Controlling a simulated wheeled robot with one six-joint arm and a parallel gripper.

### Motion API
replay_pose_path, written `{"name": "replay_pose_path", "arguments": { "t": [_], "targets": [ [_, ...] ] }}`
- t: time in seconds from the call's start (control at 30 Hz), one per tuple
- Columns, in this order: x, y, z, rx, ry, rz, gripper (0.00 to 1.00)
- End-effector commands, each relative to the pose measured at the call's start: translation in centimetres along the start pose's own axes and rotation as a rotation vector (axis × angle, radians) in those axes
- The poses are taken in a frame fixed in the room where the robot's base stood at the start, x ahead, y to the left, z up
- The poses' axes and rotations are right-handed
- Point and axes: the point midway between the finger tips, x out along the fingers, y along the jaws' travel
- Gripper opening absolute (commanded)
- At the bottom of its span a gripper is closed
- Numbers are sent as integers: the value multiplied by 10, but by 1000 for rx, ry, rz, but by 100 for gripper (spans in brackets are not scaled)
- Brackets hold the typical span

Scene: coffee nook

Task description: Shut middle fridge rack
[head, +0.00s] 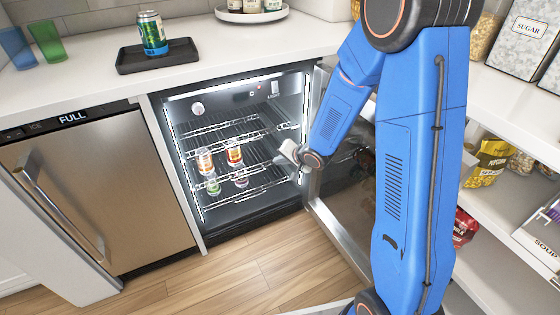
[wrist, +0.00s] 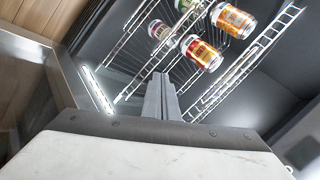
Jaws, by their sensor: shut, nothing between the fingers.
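The small fridge (head: 240,230) stands open under the counter, with its glass door (head: 340,215) swung out to the right. Inside are stacked wire racks. The middle fridge rack (head: 225,160) carries cans with orange and red labels; more cans show below them. I cannot tell exactly how far this rack is out. My gripper (head: 279,157) is shut and empty at the right side of the fridge opening, near the rack ends. In the wrist view its closed fingers (wrist: 161,97) point toward the wire racks (wrist: 240,75) and cans (wrist: 201,52); contact is unclear.
My arm hides part of the open door and the shelves at right. A steel ice maker (head: 95,190) is left of the fridge. A black tray (head: 158,58) with a green can (head: 152,33) sits on the counter above. Wood floor (head: 235,280) is clear in front.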

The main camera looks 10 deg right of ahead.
Motion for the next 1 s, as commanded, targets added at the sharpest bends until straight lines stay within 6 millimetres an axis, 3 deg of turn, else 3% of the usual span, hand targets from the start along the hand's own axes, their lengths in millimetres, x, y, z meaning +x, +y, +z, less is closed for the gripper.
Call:
{"name": "replay_pose_path", "arguments": {
  "t": [0.2,0.4,0.67,1.0],
  "targets": [
    [-5,35,-14,399,103,43,0],
    [-9,52,-20,579,155,56,0],
    [3,55,-22,602,163,57,0],
    [46,59,-28,599,161,57,0]
  ]
}}
